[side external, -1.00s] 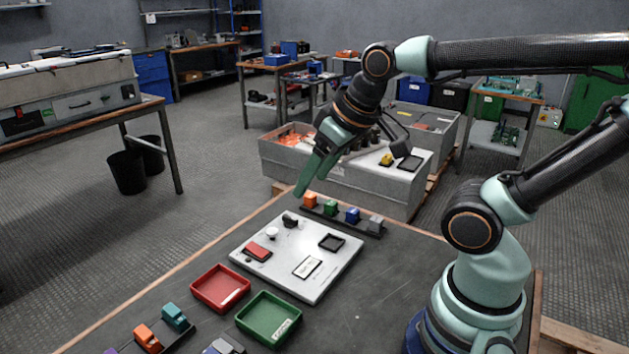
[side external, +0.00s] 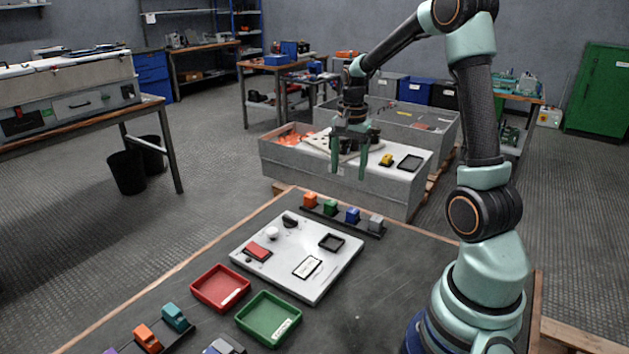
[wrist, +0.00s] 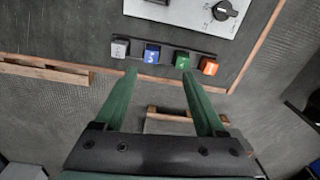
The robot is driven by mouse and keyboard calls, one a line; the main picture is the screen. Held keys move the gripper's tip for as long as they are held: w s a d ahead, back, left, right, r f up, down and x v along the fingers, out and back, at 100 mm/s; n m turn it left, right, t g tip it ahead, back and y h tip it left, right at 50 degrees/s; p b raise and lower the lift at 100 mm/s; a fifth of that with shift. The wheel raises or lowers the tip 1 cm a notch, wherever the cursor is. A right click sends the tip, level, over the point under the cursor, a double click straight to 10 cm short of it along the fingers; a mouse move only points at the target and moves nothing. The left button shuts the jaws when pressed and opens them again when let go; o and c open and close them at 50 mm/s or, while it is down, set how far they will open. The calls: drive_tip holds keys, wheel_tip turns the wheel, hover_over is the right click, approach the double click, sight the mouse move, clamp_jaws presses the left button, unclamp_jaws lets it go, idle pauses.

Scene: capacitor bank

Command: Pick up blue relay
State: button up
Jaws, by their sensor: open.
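The blue relay (side external: 352,215) is a small block in a dark rack (side external: 372,229) at the back edge of the table. It stands between the green relay (side external: 331,207) and the grey relay (side external: 375,223); an orange relay (side external: 310,200) is at the left end. In the wrist view the blue relay (wrist: 152,54) lies just beyond the left fingertip. My gripper (side external: 349,174) is open and empty, fingers pointing down, above the rack and apart from it. Between the fingertips (wrist: 158,74) there is nothing.
A white panel (side external: 325,285) with a knob and small parts lies in front of the rack. Red (side external: 220,305) and green (side external: 285,337) trays sit nearer. Another rack with teal (side external: 174,317) and orange blocks is at front left. A grey crate (side external: 375,192) stands behind the table.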

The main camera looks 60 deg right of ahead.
drive_tip(key=d+f+m, duration=0.1)
drive_tip(key=d+f, duration=0.1)
hover_over(353, 210)
drive_tip(key=f, duration=0.6)
drive_tip(key=shift+w+f, duration=0.15)
drive_tip(key=shift+w, duration=0.1)
drive_tip(key=shift+s+f, duration=0.15)
drive_tip(key=shift+f, duration=1.25)
drive_tip(key=shift+s+f, duration=0.1)
drive_tip(key=shift+f, duration=1.25)
clamp_jaws()
